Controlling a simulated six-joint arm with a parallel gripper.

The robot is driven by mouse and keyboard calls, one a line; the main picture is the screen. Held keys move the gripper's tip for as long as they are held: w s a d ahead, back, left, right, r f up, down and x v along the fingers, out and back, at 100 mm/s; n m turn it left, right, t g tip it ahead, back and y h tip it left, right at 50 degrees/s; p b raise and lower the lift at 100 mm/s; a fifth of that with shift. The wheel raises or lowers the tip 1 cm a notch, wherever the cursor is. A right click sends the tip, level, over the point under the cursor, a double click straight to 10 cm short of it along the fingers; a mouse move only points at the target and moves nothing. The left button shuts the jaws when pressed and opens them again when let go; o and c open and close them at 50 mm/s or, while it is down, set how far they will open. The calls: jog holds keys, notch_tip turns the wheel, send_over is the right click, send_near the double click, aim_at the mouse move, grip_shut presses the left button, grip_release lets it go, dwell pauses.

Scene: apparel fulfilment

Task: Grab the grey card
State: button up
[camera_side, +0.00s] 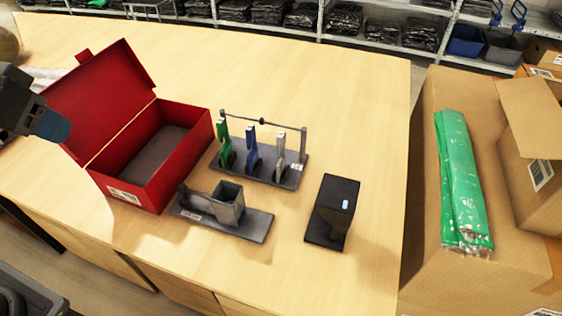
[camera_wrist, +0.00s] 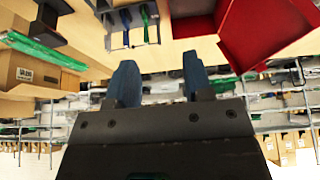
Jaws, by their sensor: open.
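The grey card (camera_side: 281,147) stands upright at the right end of a dark rack (camera_side: 262,173) on the table, beside a blue card (camera_side: 251,141) and a green card (camera_side: 223,138). The rack's blue card (camera_wrist: 125,17) and green card (camera_wrist: 146,14) show at that view's top edge.
An open red box (camera_side: 186,150) stands left of the rack, its lid raised. A grey holder on a plate (camera_side: 255,226) lies in front, and a black stand (camera_side: 332,207) is to the right. A carton with a green package (camera_side: 458,170) stands beyond the table's right edge.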

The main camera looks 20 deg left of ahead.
jog(key=w+d+r, duration=0.1)
jog(key=w+d, duration=0.5)
jog(key=w, duration=0.5)
jog(key=g, duration=0.1)
send_near(280, 136)
jog(key=x, duration=0.5)
jog(key=shift+f, duration=0.45)
jog(key=shift+x, duration=2.9)
jog(key=shift+w, duration=0.15)
jog(key=shift+c, duration=0.2)
grip_shut()
jog(key=shift+r, duration=0.1)
